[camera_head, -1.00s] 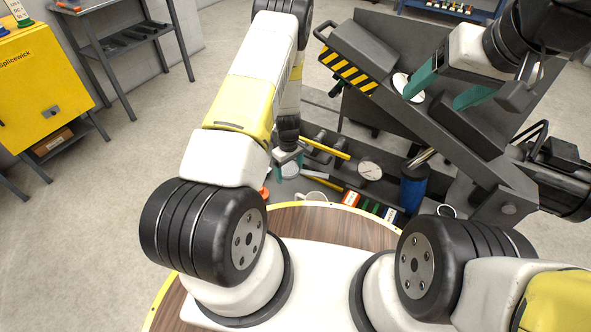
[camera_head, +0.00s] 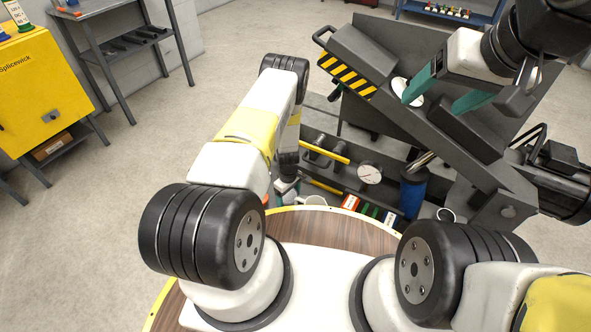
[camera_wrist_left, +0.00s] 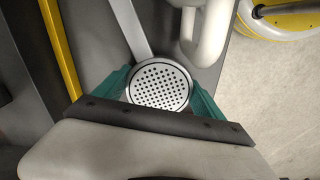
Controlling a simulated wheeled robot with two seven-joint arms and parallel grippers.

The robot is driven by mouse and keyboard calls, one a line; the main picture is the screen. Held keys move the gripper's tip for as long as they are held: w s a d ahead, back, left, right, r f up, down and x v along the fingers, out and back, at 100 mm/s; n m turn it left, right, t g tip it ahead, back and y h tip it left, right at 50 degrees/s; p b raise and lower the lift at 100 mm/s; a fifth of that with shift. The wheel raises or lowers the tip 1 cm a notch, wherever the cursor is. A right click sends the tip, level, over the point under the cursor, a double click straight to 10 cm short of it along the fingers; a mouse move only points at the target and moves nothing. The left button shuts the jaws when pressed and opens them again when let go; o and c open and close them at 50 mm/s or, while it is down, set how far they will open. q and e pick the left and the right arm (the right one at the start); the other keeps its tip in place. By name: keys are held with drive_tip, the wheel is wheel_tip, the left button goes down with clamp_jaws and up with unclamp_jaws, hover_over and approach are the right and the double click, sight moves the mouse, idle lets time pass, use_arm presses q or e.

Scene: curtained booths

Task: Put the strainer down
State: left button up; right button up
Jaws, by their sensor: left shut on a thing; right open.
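The strainer (camera_wrist_left: 160,87) is a round silver disc full of small holes, with a flat metal handle reaching up in the left wrist view. My left gripper (camera_wrist_left: 161,90) has its green fingers on both sides of the disc and is shut on it. The strainer is over or on a dark grey surface (camera_wrist_left: 95,50); I cannot tell whether it touches. In the head view my left gripper (camera_head: 285,186) is low beside the dark bench, and my arm mostly hides the strainer. My right gripper (camera_head: 446,92) is open, its green fingers apart over the slanted dark machine.
A white mug (camera_wrist_left: 212,35) is close beside the strainer. A round gauge (camera_head: 370,172), a blue cylinder (camera_head: 412,194) and a yellow bar (camera_head: 325,149) are on the bench. A white disc (camera_head: 400,86) is by my right fingers.

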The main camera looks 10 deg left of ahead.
use_arm(q)
drive_tip(key=shift+f, duration=0.1)
drive_tip(key=o, duration=1.4)
wheel_tip(320, 180, up, 12)
drive_tip(key=shift+r, duration=0.2)
